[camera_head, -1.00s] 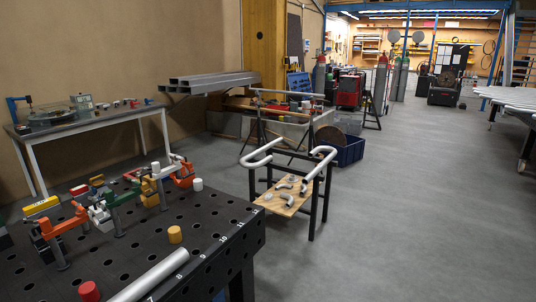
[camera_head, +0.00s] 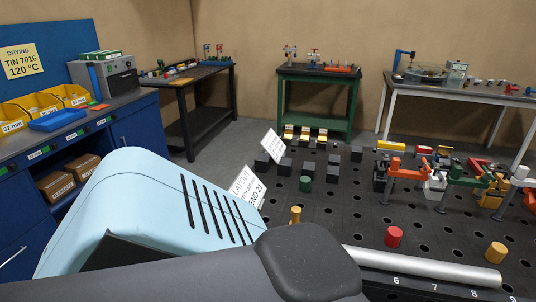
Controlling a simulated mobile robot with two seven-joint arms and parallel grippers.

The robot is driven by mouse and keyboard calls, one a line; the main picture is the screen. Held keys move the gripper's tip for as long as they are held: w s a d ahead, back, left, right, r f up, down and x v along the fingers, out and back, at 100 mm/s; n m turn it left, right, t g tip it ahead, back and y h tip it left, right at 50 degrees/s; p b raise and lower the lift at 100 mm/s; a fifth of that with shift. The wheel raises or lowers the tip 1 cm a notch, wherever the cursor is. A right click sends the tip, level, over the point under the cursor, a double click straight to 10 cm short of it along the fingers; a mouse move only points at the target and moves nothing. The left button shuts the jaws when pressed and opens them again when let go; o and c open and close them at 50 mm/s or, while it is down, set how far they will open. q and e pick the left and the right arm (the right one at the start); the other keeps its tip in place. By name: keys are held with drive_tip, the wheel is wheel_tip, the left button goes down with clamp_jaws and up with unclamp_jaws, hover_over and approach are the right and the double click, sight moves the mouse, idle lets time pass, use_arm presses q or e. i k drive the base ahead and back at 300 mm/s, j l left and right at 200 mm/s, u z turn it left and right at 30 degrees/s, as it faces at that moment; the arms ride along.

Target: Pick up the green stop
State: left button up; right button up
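The green stop (camera_head: 305,184) is a short dark green cylinder standing upright on the black perforated welding table (camera_head: 340,215), near the middle of the head view. Black blocks stand behind and beside it. Neither of my grippers is in view, and nothing is seen touching the green stop.
A red stop (camera_head: 393,237), yellow stops (camera_head: 496,252) and a silver tube (camera_head: 425,268) lie nearer. Several clamps (camera_head: 440,180) crowd the right. White layout cards (camera_head: 248,187) stand left of the green stop. A light blue rounded casing (camera_head: 150,215) covers the lower left.

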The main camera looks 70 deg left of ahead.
sight(305, 182)
drive_tip(key=u, duration=1.95)
